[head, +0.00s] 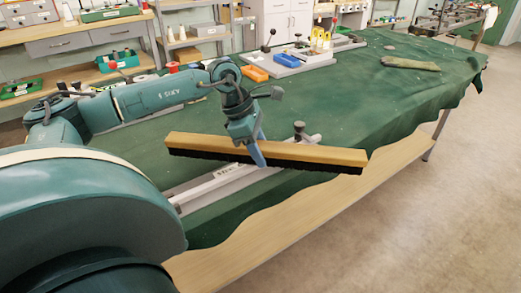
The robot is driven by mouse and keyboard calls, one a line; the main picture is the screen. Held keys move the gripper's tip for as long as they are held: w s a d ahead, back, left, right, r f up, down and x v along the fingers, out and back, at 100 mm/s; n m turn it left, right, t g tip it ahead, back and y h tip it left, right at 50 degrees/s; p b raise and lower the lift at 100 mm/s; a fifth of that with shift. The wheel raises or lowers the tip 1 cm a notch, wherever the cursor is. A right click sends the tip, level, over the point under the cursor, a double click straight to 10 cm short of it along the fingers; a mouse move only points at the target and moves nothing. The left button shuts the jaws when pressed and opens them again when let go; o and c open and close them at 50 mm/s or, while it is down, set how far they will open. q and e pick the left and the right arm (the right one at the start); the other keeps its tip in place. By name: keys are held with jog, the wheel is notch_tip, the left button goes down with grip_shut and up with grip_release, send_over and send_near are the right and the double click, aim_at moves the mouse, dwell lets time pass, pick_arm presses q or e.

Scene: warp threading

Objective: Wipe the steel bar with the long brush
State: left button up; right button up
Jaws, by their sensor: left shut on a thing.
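The long brush (310,152) has a light wooden back and dark bristles facing down. My left gripper (254,152) is shut on the brush near its middle and holds it level over the front part of the green-covered table. The steel bar (205,188) runs along the table's front edge below the brush. The brush and my gripper hide part of the bar, and I cannot tell whether the bristles touch it. My right gripper is not in view.
The table's green cloth (350,95) is largely clear to the right. A folded olive cloth (411,63) lies at the far right. Shelves with bins stand behind at the left.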

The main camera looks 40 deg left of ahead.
pick_arm(q)
jog(key=r, duration=0.1)
jog(key=r+p, duration=0.1)
jog(key=r, duration=0.2)
jog(key=shift+s+r, duration=0.1)
jog(key=shift+s, duration=0.15)
jog(key=shift+w+r+p, duration=0.1)
jog(key=shift+r+p, duration=0.2)
jog(key=shift+p, duration=0.2)
jog(key=shift+r, duration=0.35)
notch_tip(320, 180, up, 2)
jog(key=shift+r+p, duration=0.1)
jog(key=shift+p, duration=0.9)
jog(key=shift+r, duration=0.3)
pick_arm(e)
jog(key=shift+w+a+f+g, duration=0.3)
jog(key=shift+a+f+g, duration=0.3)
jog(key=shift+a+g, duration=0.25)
pick_arm(q)
jog(key=shift+f, duration=0.1)
